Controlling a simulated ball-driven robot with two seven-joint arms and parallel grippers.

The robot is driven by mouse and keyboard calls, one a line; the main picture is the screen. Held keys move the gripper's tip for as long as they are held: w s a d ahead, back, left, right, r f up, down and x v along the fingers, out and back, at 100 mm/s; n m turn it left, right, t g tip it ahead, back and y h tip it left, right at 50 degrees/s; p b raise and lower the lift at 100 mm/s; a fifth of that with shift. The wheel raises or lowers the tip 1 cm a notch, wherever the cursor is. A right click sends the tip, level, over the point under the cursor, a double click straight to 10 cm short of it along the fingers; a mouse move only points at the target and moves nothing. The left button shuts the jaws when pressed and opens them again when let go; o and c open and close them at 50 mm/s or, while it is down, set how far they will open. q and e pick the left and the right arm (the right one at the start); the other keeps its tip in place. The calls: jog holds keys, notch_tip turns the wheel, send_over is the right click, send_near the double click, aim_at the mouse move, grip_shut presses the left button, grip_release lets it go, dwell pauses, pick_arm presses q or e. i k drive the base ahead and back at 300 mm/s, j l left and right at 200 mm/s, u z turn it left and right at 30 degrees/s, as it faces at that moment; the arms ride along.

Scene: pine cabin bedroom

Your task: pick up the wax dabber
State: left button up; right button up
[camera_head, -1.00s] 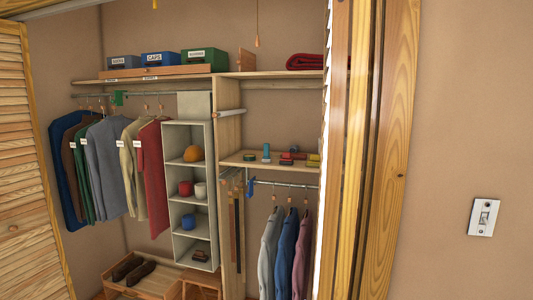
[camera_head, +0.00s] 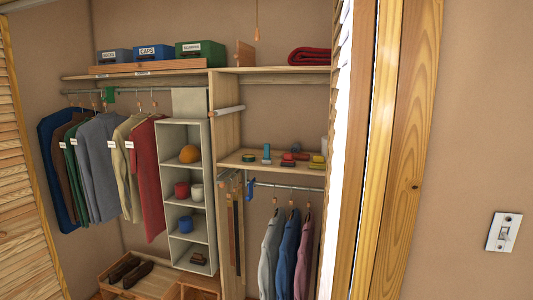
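Several small items sit on the right-hand mid-height shelf (camera_head: 238,164) of the closet. They include a low green round item (camera_head: 248,157), a blue upright item (camera_head: 266,153), red pieces with dark parts (camera_head: 288,158) and a yellow item (camera_head: 318,161) at the right end. Any of these could be the wax dabber; they are too small to tell which. Neither of my grippers is in view.
A hanging fabric organizer (camera_head: 206,178) stands left of the shelf. A rail with jackets (camera_head: 290,250) hangs below it. The door frame (camera_head: 395,150) edges the opening on the right; a louvered door (camera_head: 22,190) is at the left.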

aim_at(266, 160)
jog(key=i+j, duration=1.3)
jog(key=i, duration=0.25)
jog(key=i+j, duration=0.2)
jog(key=i, duration=0.2)
jog(key=i+j, duration=0.2)
jog(key=i, duration=0.25)
